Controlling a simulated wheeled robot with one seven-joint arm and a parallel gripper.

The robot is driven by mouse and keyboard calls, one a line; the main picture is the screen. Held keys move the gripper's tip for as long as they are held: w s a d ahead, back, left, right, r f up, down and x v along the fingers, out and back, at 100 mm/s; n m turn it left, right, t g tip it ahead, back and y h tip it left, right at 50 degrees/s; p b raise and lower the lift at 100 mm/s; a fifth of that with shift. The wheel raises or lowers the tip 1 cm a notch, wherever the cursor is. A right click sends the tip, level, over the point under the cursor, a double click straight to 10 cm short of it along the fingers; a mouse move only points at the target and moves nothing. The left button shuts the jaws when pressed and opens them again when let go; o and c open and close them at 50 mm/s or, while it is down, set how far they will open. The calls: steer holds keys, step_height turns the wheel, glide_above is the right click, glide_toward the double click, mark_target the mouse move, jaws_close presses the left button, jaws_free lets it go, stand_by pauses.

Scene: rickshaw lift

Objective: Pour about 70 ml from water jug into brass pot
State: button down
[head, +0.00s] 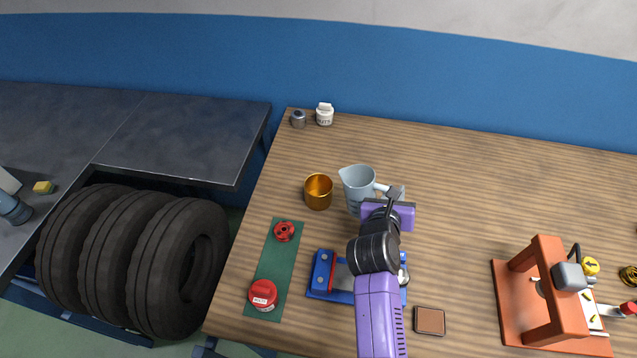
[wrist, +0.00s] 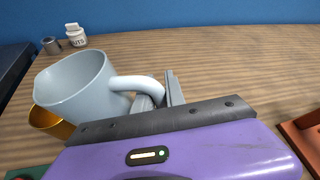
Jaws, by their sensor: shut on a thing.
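The water jug (head: 358,186) is a pale blue-grey pitcher with its spout to the left and its handle to the right. My gripper (head: 395,191) is shut on the jug's handle. The wrist view shows the jug (wrist: 78,92) close up and near upright, with the handle between my fingers (wrist: 158,97). I cannot tell whether its base touches the table, and no water level shows. The brass pot (head: 318,192) stands upright on the table just left of the jug. In the wrist view the pot (wrist: 47,122) is partly hidden behind the jug.
A green mat (head: 271,277) with a red wheel-like part (head: 284,231) and a red tin (head: 262,295) lies front left. A blue vise (head: 322,276) is near my arm. An orange press (head: 545,290) stands right. A white bottle (head: 324,114) is at the back. The table's back right is clear.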

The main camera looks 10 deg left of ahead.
mark_target(371, 169)
steer(key=a+n+h, duration=0.1)
steer(key=w+a+n, duration=0.1)
steer(key=a+r+n+g+h, duration=0.1)
steer(key=a, duration=0.1)
steer(key=shift+w+h, duration=0.3)
steer(key=shift+w+a+r+n+h+b, duration=0.15)
steer(key=shift+a+r+n+h+b, duration=0.15)
steer(key=shift+a+r+n, duration=0.15)
steer(key=shift+w+a+n+h+b, duration=0.15)
steer(key=shift+n+h+b, duration=0.2)
steer(key=shift+b, duration=0.45)
steer(key=shift+a+r+n+g+h+b, duration=0.3)
steer(key=shift+n+b, duration=0.1)
steer(key=shift+b, duration=0.1)
steer(key=shift+a+r, duration=0.1)
steer(key=shift+r, duration=0.25)
steer(key=shift+w+a+r+n+h+b, duration=0.25)
steer(key=shift+a+r+n+h+b, duration=0.15)
steer(key=shift+r+n+b, duration=0.3)
steer(key=shift+w+a+r+b, duration=0.1)
steer(key=shift+a+r+b, duration=0.15)
steer(key=shift+r+b, duration=0.05)
